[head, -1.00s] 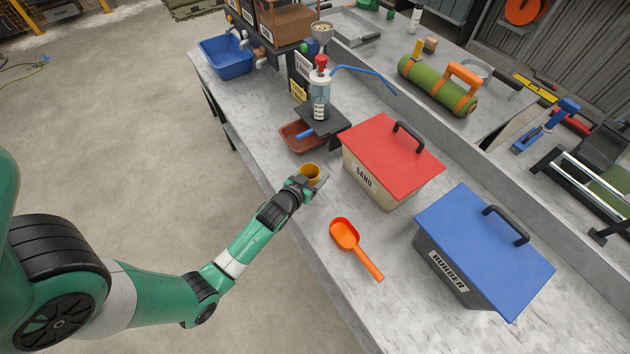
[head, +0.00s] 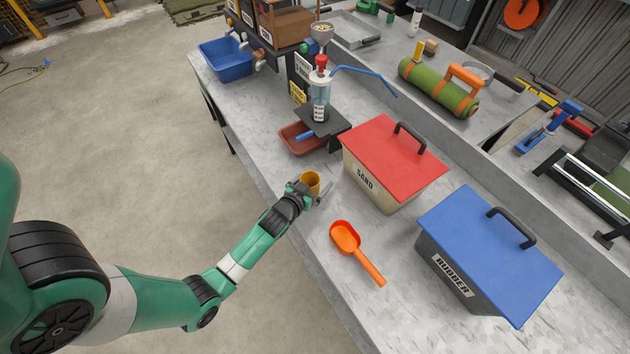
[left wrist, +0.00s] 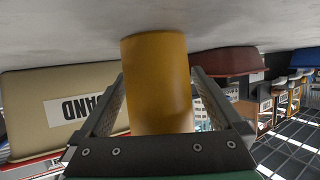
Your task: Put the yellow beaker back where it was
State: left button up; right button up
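The yellow beaker (head: 311,182) is upright at the front edge of the workbench, left of the sand box. My left gripper (head: 317,191) is around it, with a finger on either side. In the left wrist view, which is upside down, the beaker (left wrist: 157,85) fills the space between the fingertips of the gripper (left wrist: 157,75), which look to be against its sides. Its base is close to the grey bench top; I cannot tell whether it touches. My right gripper is not in view.
An orange scoop (head: 346,238) lies nearer on the bench. The red-lidded sand box (head: 375,188) and blue-lidded rubber box (head: 445,272) stand to the right. A reddish tray (head: 300,141) and a pump bottle stand (head: 320,98) are behind. Bare bench lies between beaker and scoop.

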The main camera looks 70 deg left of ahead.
pick_arm(q)
jog(key=shift+r, duration=0.25)
jog(key=p+v, duration=0.3)
jog(key=v, duration=0.9)
jog(key=shift+s, duration=0.1)
jog(key=shift+f, duration=0.1)
